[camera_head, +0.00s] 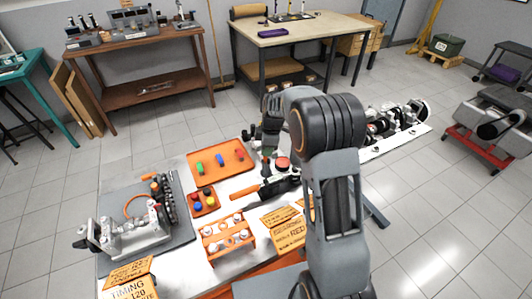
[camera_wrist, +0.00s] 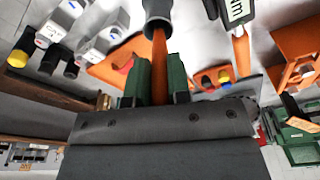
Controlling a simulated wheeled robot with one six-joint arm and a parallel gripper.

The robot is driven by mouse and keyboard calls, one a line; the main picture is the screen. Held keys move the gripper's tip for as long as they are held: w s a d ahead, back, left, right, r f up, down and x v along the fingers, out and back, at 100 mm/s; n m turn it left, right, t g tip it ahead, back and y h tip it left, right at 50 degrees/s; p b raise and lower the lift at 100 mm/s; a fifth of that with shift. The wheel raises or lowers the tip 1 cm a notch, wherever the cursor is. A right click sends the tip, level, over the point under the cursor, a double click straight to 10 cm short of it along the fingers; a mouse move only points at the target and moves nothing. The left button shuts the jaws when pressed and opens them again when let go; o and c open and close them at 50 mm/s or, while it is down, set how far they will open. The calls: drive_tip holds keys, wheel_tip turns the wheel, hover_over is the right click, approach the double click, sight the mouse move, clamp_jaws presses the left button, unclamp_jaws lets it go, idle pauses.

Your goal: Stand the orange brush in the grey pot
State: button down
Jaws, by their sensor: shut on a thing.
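My gripper (camera_head: 267,158) is over the far right part of the workbench, pointing down. In the wrist view its green fingers (camera_wrist: 160,84) are shut on the orange brush (camera_wrist: 159,55), whose slim orange shaft shows between them. The shaft's far end meets a dark grey round piece at the top edge of that view. I cannot tell whether this is part of the brush or the grey pot. In the head view my arm and gripper hide the brush, and I cannot make out the pot for certain.
The white workbench holds an orange tray (camera_head: 240,167) of coloured pieces, a small red-orange tray (camera_head: 212,207) and an orange rack (camera_head: 222,250). An engine part (camera_head: 140,236) lies on a grey mat at left. Orange signs stand along the front.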

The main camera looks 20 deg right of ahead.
drive_tip(key=shift+f, duration=1.15)
drive_tip(key=shift+f, duration=0.15)
drive_tip(key=c, duration=1.1)
unclamp_jaws()
drive_tip(key=shift+o, duration=0.2)
wheel_tip(320, 180, up, 11)
drive_tip(key=d, duration=0.2)
drive_tip(key=s+a+r+m+t, duration=0.1)
drive_tip(key=s+r+m, duration=0.2)
drive_tip(key=s, duration=0.2)
drive_tip(key=s+a+r+m, duration=0.1)
drive_tip(key=s+r+m, duration=0.2)
drive_tip(key=s, duration=0.2)
drive_tip(key=s+f+m+t+h, duration=0.1)
drive_tip(key=s+f+m+t, duration=0.1)
drive_tip(key=s+m, duration=0.7)
drive_tip(key=shift+s+a+f+m+t+h+b, duration=0.3)
drive_tip(key=shift+s+f+b, duration=0.1)
drive_tip(key=shift+s, duration=2.4)
